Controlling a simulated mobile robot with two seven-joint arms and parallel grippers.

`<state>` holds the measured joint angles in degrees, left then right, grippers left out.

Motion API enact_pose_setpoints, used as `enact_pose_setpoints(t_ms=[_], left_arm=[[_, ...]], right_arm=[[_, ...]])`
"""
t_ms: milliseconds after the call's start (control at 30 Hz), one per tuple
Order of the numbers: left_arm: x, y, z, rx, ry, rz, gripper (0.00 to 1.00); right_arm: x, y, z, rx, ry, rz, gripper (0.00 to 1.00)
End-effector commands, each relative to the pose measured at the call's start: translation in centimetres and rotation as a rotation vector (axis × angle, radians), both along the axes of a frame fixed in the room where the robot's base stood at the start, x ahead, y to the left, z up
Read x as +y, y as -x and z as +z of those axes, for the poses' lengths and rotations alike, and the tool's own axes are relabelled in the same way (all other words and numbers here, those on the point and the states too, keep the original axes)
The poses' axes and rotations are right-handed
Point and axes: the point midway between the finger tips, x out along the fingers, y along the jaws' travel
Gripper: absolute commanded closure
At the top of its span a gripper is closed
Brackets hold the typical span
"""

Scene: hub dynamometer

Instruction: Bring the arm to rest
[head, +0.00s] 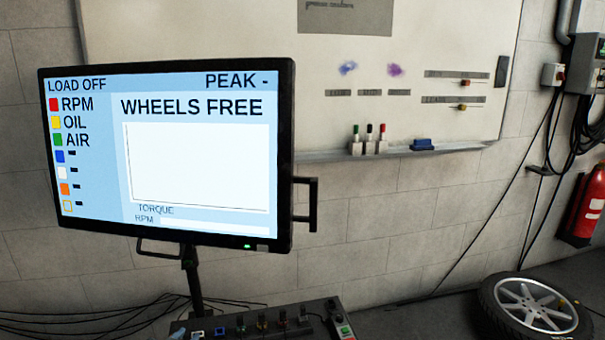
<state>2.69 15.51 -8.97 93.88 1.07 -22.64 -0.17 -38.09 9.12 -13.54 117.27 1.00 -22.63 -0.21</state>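Neither of my grippers and neither of my arms can be made out in the head view. The monitor (195,170) stands on a post at the left and reads "LOAD OFF", "PEAK -" and "WHEELS FREE". Its plot area is blank. The top of a control console (262,325) with several knobs or switches shows at the bottom edge, below the monitor. The rest of the console is cut off by the frame.
A whiteboard (420,110) with markers (369,140) and a blue eraser (423,144) hangs on the block wall. A wheel (534,305) lies on the floor at lower right. A red fire extinguisher (586,208) and cables are at far right. Cables also lie at lower left.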

Motion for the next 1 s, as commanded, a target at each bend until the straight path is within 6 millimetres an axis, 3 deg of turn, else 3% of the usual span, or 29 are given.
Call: enact_pose_setpoints(t_ms=[33, 200, 400, 500, 667, 1000], left_arm=[[-1.5, 2.8, -2.0, 0.04, 0.02, -0.02, 0.78], [-5.7, 11.9, -6.5, 0.157, 0.091, -0.069, 0.78], [-9.2, 21.1, -8.5, 0.271, 0.178, -0.094, 0.78], [-10.2, 23.8, -8.6, 0.306, 0.208, -0.097, 0.78], [-10.8, 25.8, -8.6, 0.331, 0.229, -0.097, 0.78], [-10.9, 25.9, -8.6, 0.332, 0.229, -0.098, 0.78]], right_arm=[[0.0, 0.0, 0.0, 0.0, 0.0, 0.0, 0.64], [0.0, 0.0, 0.0, 0.0, 0.0, 0.0, 0.64], [0.0, 0.0, 0.0, 0.0, 0.0, 0.0, 0.64], [0.0, 0.0, 0.0, 0.0, 0.0, 0.0, 0.64], [0.0, 0.0, 0.0, 0.0, 0.0, 0.0, 0.64], [0.0, 0.0, 0.0, 0.0, 0.0, 0.0, 0.64]])
